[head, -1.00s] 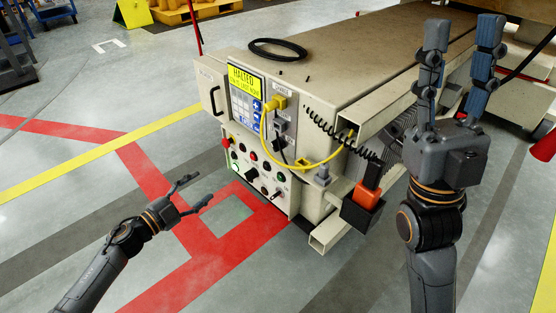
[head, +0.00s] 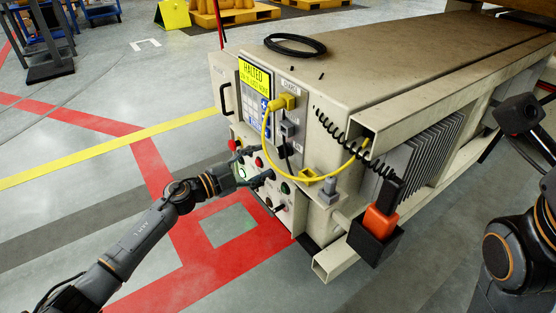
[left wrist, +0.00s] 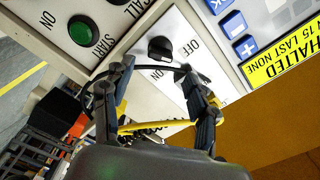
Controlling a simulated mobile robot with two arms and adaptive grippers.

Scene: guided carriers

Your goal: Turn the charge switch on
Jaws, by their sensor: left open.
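The control panel (head: 247,190) is on the end of a beige carrier (head: 375,65). In the head view, a CHARGE label is near the yellow plug (head: 288,101). My left gripper (head: 254,182) is open in front of the panel; in the left wrist view its fingers (left wrist: 157,72) are spread below the knob, apparently empty. My right gripper is out of view.
A green START button (left wrist: 84,31) is beside the knob plate. A yellow cable (head: 266,140) and a black coiled cord (head: 350,140) hang near the panel. The screen (head: 256,76) reads HALTED.

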